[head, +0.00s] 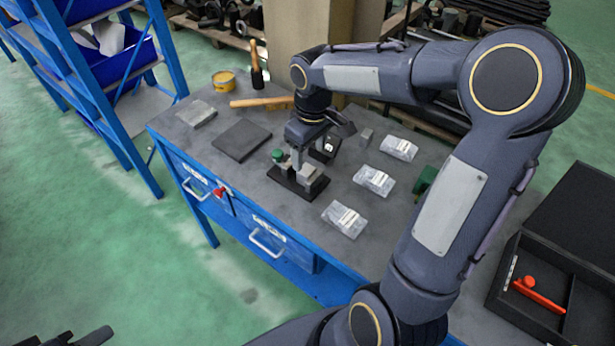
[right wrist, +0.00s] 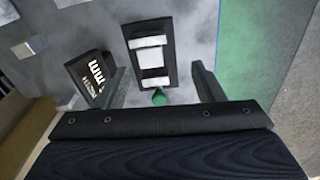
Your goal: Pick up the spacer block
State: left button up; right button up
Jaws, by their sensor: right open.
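A small plain grey block (head: 366,137), which fits the name spacer block, stands on the workbench to the right of my right gripper (head: 309,152). It also shows in the right wrist view (right wrist: 30,45), at the upper left, clear of the fingers. My right gripper points down, open, above a black-based stand (head: 284,179) with pale grey blocks and a green knob (head: 278,155). In the right wrist view the stand (right wrist: 165,27) lies beyond and between the fingertips. The gripper partly hides the stand in the head view. Dark prongs at the bottom left look like my left gripper (head: 80,340).
A black box with white marks (right wrist: 88,78) sits beside the stand. Bagged parts (head: 374,181) lie on the right of the workbench (head: 225,110). A black tray (head: 510,290) stands far right.

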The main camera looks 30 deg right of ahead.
aim_at(306, 169)
jog(key=shift+n+g, duration=0.3)
jog(key=shift+n, duration=0.1)
jog(key=w+f, duration=0.2)
jog(key=f, duration=0.1)
jog(key=shift+w+d+f, duration=0.25)
jog(key=shift+d, duration=0.1)
notch_tip(306, 169, down, 7)
jog(key=shift+w+d+p, duration=0.1)
jog(key=shift+w+p, duration=0.05)
jog(key=shift+p, duration=0.6)
jog(key=c, duration=1.2)
jog(key=shift+o, duration=0.2)
jog(key=shift+r, duration=0.1)
